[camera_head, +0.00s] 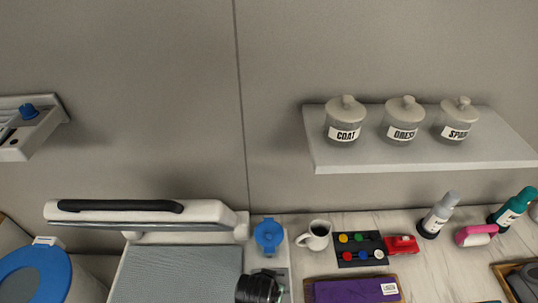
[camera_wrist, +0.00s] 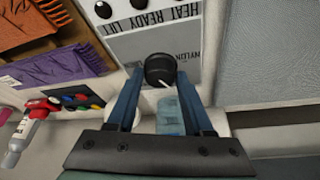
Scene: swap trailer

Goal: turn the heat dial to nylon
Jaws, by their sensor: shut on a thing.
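The heat dial (camera_wrist: 159,69) is a round black knob on a light panel, seen in the wrist view. A white pointer mark on it points down and slightly right in that view. The word NYLON is printed on the panel just above and right of the dial; other marks around it are hidden or too small to read. My gripper (camera_wrist: 160,76) has its two blue fingers on either side of the dial and is shut on it. In the head view a black part of my arm covers the dial.
The press (camera_head: 150,213) with its black handle stands beside the panel. A blue tank (camera_head: 269,236) is close to my gripper. A white mug (camera_head: 316,235), a tray of coloured buttons (camera_head: 357,262) and a purple folded cloth (camera_head: 345,290) lie to the right. Jars stand on a shelf (camera_head: 420,160).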

